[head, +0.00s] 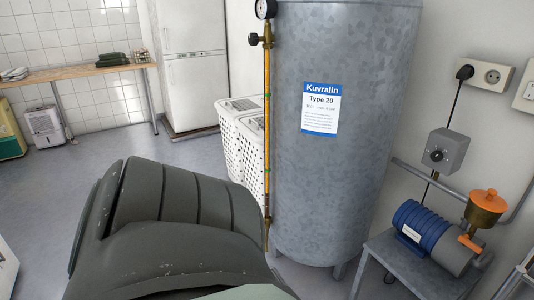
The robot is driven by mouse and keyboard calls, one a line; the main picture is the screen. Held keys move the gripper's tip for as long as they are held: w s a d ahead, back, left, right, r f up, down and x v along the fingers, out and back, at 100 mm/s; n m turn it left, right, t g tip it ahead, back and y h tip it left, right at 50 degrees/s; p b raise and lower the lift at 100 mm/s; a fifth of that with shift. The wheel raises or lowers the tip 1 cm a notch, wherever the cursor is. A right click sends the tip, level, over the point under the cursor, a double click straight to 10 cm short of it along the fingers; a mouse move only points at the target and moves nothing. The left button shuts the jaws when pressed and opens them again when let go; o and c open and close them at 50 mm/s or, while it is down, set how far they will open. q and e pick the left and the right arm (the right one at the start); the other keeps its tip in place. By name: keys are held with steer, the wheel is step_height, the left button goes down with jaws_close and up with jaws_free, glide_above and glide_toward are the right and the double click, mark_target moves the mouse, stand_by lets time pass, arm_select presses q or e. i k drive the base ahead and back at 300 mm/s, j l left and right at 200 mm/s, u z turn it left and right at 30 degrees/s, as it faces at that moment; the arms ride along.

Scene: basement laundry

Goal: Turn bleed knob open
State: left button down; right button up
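A small black knob (254,39) sits on the brass fitting at the top of the sight tube (267,120), beside the grey tank (345,200). An orange cap or knob (488,199) tops the brass cup on the blue pump (425,228), with an orange lever (469,243) below it. No part is labelled as the bleed knob, so I cannot tell which one it is. Whether any of them is open is also not clear. A large dark arm link of mine fills the lower left and hides the floor behind it. Neither gripper is in view.
A pressure gauge (265,8) is above the black knob. White baskets (243,150) stand behind the tube. The pump sits on a low grey stand (392,262), below a switch box (446,150) and a wall pipe. Open floor lies left, before a wooden table (70,72) and white fridge (195,80).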

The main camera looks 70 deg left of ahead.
mark_target(253, 39)
steer(key=u, duration=2.25)
steer(key=i+j+z, duration=0.1)
steer(key=j+z, duration=0.25)
steer(key=i+j+z, duration=0.1)
steer(key=j+z, duration=0.25)
